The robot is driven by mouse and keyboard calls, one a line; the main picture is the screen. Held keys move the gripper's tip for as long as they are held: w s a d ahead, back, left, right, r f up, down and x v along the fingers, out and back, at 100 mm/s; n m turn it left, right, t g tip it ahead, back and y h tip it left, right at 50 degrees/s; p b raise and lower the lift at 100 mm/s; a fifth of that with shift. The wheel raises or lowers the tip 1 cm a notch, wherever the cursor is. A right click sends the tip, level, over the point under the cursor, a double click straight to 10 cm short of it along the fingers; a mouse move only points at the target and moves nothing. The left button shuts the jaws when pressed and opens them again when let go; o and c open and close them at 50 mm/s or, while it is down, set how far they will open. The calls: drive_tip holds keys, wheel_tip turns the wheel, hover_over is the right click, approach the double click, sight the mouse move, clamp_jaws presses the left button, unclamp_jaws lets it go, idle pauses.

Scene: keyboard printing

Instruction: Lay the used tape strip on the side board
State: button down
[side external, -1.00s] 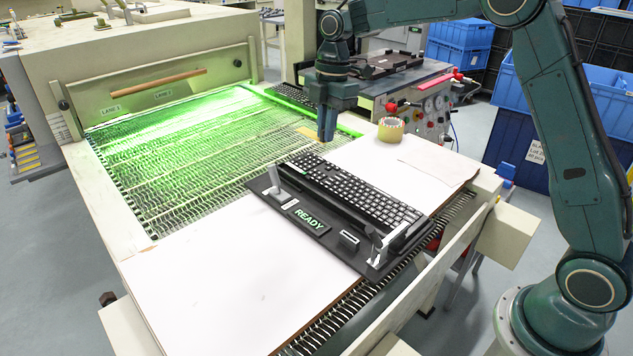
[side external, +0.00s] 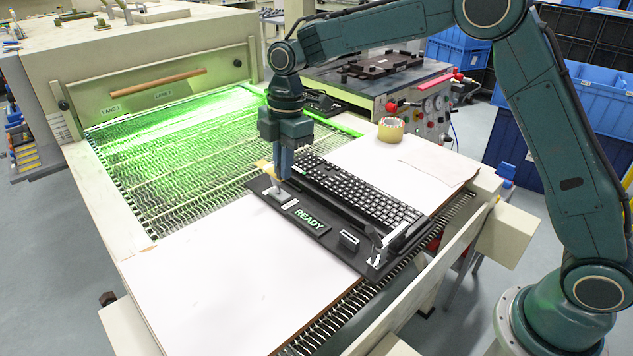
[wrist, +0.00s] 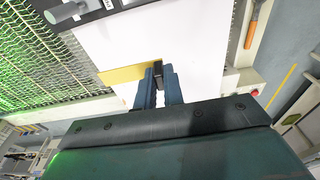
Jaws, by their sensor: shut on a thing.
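My gripper (side external: 282,178) is shut on the tape strip (side external: 263,164), a flat yellow piece sticking out to the left of the fingers. In the wrist view the strip (wrist: 122,74) runs left from my fingertips (wrist: 160,68), over a white surface. In the side view my gripper is at the left end of the black keyboard fixture (side external: 345,243), hiding part of its left clamp. A white board (side external: 215,265) lies in front of and left of the fixture; white surface also shows behind it (side external: 370,156). I cannot tell the strip's exact height.
A black keyboard (side external: 360,190) sits in the fixture beside a READY sign (side external: 309,219). A green-lit wire mesh conveyor (side external: 180,165) lies to the left. A tape roll (side external: 390,129) stands behind. The front white area is clear. An orange-handled tool (wrist: 253,25) shows in the wrist view.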

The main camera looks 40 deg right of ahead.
hover_over(287, 244)
drive_tip(key=f, duration=1.4)
drive_tip(key=shift+d, duration=0.3)
drive_tip(key=shift+f, duration=0.1)
drive_tip(key=shift+f, duration=2.1)
drive_tip(key=shift+f, duration=0.15)
drive_tip(key=c, duration=1.5)
unclamp_jaws()
drive_tip(key=shift+d+r, duration=0.25)
drive_tip(key=shift+r, duration=1.8)
drive_tip(key=shift+d+r, duration=0.25)
drive_tip(key=shift+r, duration=1.8)
drive_tip(key=shift+d+r, duration=0.25)
drive_tip(key=shift+r, duration=1.8)
